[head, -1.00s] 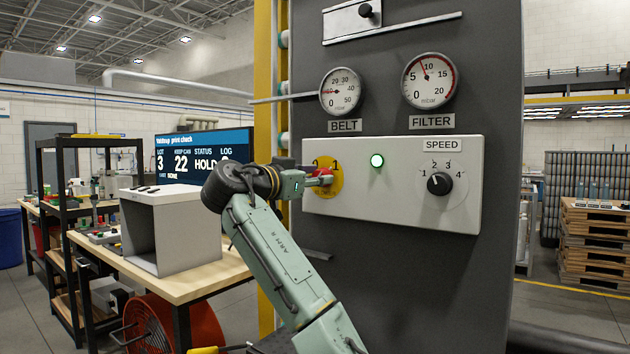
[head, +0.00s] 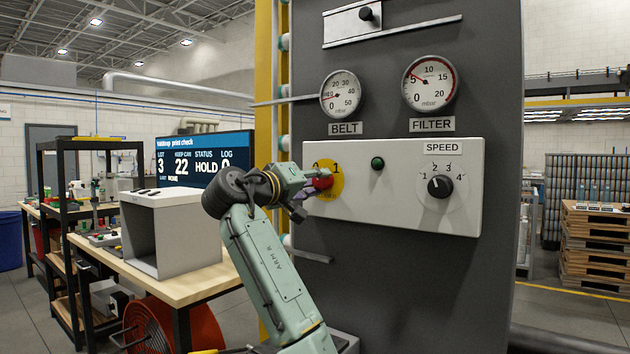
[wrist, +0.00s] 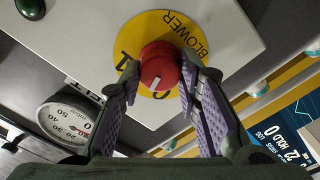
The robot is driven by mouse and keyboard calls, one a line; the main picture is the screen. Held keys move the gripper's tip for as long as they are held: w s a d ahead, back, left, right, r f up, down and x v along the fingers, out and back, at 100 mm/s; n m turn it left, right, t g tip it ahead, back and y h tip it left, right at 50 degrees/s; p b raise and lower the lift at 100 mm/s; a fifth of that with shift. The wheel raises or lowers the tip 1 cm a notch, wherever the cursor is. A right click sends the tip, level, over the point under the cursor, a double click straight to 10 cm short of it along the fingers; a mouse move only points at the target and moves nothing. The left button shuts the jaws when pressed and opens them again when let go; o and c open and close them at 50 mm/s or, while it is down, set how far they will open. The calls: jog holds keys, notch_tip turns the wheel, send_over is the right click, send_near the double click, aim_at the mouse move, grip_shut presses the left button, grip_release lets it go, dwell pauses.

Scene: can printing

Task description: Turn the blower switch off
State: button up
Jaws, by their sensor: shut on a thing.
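The red blower knob (head: 322,180) sits on a yellow round plate (head: 336,178) at the left end of the white control panel (head: 400,215). In the wrist view the knob (wrist: 160,66) shows a white mark on its face, and the plate reads BLOWER. My gripper (head: 308,184) is at the knob, its purple-padded fingers on either side. It is shut on the knob. The wrist view also shows the gripper (wrist: 159,78) around the knob. The indicator lamp (head: 377,163) on the panel is dark green, unlit.
The belt gauge (head: 341,92) and filter gauge (head: 430,82) hang above the panel. A speed dial (head: 440,187) is at its right. A screen (head: 205,160) and a workbench with a grey box (head: 172,235) stand to the left.

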jog(key=n, duration=0.5)
jog(key=shift+n, duration=0.4)
dwell(0.4)
jog(key=o, duration=1.1)
jog(key=shift+o, duration=0.2)
jog(key=v, duration=1.2)
jog(key=shift+f, duration=0.1)
